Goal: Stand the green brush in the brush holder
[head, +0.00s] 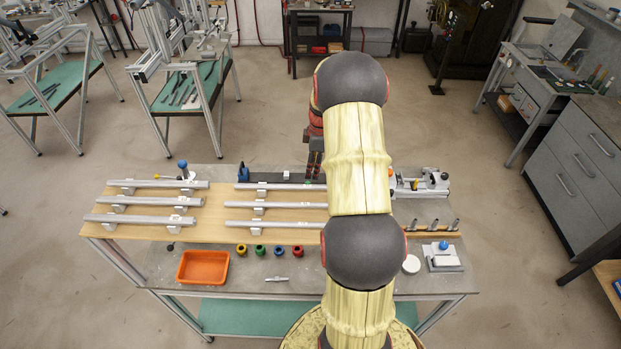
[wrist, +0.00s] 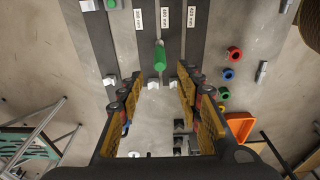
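A green cylinder (wrist: 162,62), most likely the green brush, shows in the wrist view just beyond my fingertips and between them. A pale tip shows at its upper end. I cannot tell whether it lies or stands. My gripper (wrist: 161,78) is open, its two fingers well apart on either side of the green cylinder without visible contact. In the head view my gripper (head: 315,166) points down over the back of the table. I cannot make out the brush holder for certain.
An orange tray (head: 203,267) and yellow, green, blue and red rings (head: 298,251) lie along the front. Metal tubes (head: 143,201) rest in supports on the wooden board. Short grey posts (head: 437,226), a white disc (head: 411,264) and a blue-knobbed clamp (head: 443,257) stand at right.

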